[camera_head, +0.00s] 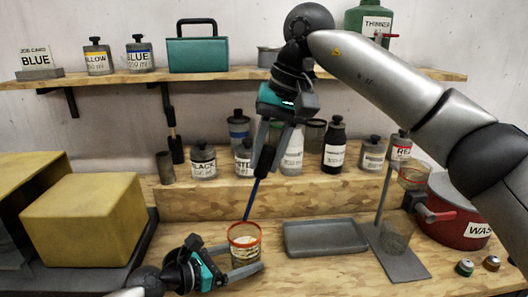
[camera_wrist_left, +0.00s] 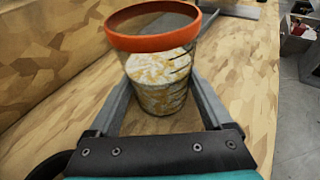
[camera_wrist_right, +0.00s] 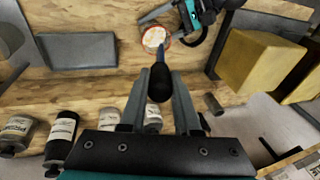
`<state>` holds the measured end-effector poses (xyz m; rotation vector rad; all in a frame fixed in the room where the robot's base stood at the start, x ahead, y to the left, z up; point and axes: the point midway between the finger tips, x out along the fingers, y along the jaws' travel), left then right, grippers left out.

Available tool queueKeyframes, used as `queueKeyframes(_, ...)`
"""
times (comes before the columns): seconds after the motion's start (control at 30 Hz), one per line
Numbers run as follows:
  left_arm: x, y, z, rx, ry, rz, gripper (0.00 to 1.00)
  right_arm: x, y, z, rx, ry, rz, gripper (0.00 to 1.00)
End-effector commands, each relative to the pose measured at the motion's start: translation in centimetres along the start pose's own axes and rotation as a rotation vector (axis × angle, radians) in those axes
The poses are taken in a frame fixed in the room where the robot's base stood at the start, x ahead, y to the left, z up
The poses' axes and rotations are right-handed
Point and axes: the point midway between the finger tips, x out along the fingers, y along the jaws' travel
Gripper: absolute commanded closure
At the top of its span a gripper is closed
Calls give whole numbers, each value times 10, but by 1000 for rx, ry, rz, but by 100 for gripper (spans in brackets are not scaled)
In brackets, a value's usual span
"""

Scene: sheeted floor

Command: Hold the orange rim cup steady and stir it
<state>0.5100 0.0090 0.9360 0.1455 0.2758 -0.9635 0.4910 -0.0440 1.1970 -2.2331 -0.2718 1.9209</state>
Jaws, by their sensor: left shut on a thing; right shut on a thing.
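The orange rim cup (camera_head: 244,243) stands upright on the lower wooden bench, with pale, mottled contents. In the left wrist view the cup (camera_wrist_left: 160,80) sits between the fingers. My left gripper (camera_head: 243,268) is shut around it from the left, low on its wall. My right gripper (camera_head: 272,145) is above and is shut on a stirrer with a dark handle (camera_wrist_right: 159,83) and blue shaft (camera_head: 252,198). The shaft slants down and its lower end is at the cup's mouth. In the right wrist view the cup (camera_wrist_right: 155,38) lies beyond the stirrer; how deep the tip is cannot be told.
A grey tray (camera_head: 324,238) lies right of the cup. A stand (camera_head: 385,205) with a small cup and a red waste pot (camera_head: 455,215) are farther right. A yellow block (camera_head: 85,218) is at left. Several paint bottles line the raised ledge behind.

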Motion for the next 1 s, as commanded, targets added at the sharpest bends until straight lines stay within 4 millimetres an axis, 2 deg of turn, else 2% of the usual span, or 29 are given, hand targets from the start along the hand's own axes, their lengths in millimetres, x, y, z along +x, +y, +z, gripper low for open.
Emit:
queueKeyframes(0.4, 0, 0, 0, 1, 1, 1, 74, 18, 26, 15, 1, 1, -1, 100)
queueKeyframes(1.0, 0, 0, 0, 1, 1, 1, 74, 67, 24, 15, 0, -1, 0, 100)
